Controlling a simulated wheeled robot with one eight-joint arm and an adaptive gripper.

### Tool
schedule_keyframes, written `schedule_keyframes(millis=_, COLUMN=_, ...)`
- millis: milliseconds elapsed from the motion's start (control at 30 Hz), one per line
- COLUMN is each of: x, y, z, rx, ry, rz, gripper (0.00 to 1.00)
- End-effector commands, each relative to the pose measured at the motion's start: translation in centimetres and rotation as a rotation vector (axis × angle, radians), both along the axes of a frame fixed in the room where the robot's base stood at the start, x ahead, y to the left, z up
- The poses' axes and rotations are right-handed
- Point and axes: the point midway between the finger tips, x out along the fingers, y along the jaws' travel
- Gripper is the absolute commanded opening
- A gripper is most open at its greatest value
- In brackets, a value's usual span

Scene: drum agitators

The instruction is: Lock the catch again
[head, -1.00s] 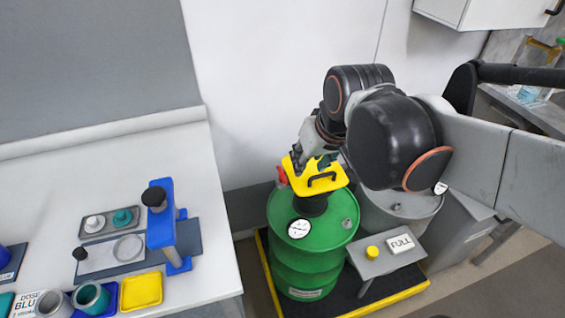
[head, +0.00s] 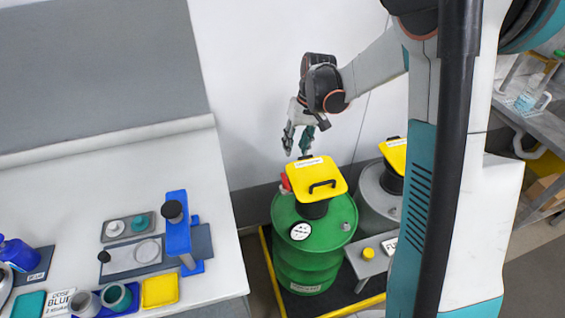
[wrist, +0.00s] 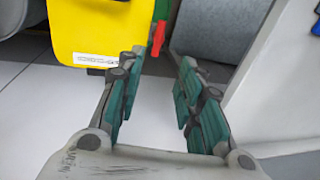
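The green drum (head: 307,245) carries a yellow agitator housing (head: 316,179) with a black handle (head: 322,186). The red catch lever (head: 285,182) pokes out at the housing's left side. In the wrist view the lever (wrist: 158,38) stands upright beside the yellow housing (wrist: 98,28), ahead of my fingertips and between their lines. My gripper (head: 297,143) hangs behind and above the housing, apart from it and the lever. In the wrist view my gripper (wrist: 158,88) has its teal-padded fingers spread with nothing between them. Whether the lever is latched I cannot tell.
A grey drum (head: 378,205) with another yellow-topped agitator (head: 396,155) stands right of the green one. A small stand with a yellow button (head: 368,253) is in front. The white bench (head: 225,262) lies left, with a blue press (head: 178,225) and a yellow tray (head: 160,291).

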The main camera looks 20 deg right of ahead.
Motion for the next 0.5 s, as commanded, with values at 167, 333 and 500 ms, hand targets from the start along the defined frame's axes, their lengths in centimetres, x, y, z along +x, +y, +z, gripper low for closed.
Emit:
schedule_keyframes(millis=167, x=0.8, y=-0.3, z=-1.3, rx=0.013, ry=0.027, rz=0.006, gripper=0.34)
schedule_keyframes(millis=333, x=0.9, y=-0.1, z=-2.6, rx=0.015, ry=0.032, rz=0.007, gripper=0.34)
schedule_keyframes(millis=500, x=0.9, y=0.5, z=-5.3, rx=0.015, ry=0.031, rz=0.007, gripper=0.34)
